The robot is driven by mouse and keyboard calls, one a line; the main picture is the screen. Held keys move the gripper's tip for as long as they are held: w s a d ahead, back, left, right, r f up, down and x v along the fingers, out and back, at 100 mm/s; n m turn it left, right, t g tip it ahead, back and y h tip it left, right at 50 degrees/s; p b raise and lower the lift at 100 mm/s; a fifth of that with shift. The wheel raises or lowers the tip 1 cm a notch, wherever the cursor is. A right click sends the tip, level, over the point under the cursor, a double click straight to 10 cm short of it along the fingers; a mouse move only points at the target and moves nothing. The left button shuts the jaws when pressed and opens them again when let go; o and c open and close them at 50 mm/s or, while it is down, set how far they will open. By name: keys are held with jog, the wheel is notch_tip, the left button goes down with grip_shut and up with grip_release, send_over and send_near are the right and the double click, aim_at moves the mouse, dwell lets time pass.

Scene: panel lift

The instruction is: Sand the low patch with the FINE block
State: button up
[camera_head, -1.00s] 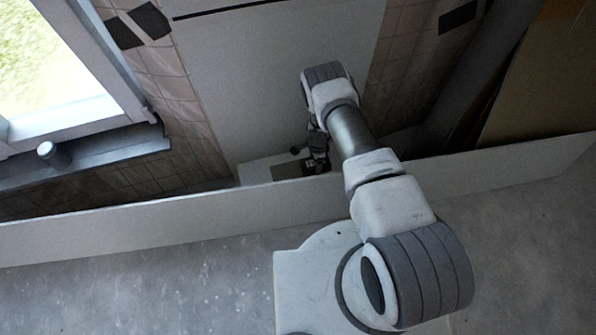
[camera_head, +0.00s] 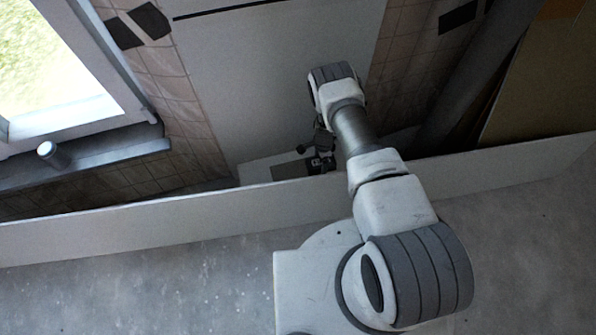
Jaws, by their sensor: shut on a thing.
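My gripper (camera_head: 321,163) is low behind the top edge of a long pale board, in front of the foot of the pale wall panel (camera_head: 275,80). It is shut on a small dark thing, likely the sanding block. The block is mostly hidden by the gripper and too small to tell its grade. A small grey-brown patch (camera_head: 290,171) shows low down, just left of the gripper, partly cut off by the board. I cannot tell whether the block touches it.
The long pale board (camera_head: 180,222) runs across the view between my base and the wall. A window (camera_head: 60,70) with a sill holding a small cylinder (camera_head: 50,152) is at left. A brown sheet (camera_head: 545,75) leans at right. Grey floor lies in front.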

jog(key=shift+s+a, duration=0.2)
jog(key=shift+a, duration=0.8)
jog(key=shift+r, duration=0.1)
jog(key=shift+r+p, duration=2.05)
jog(key=shift+r, duration=1.45)
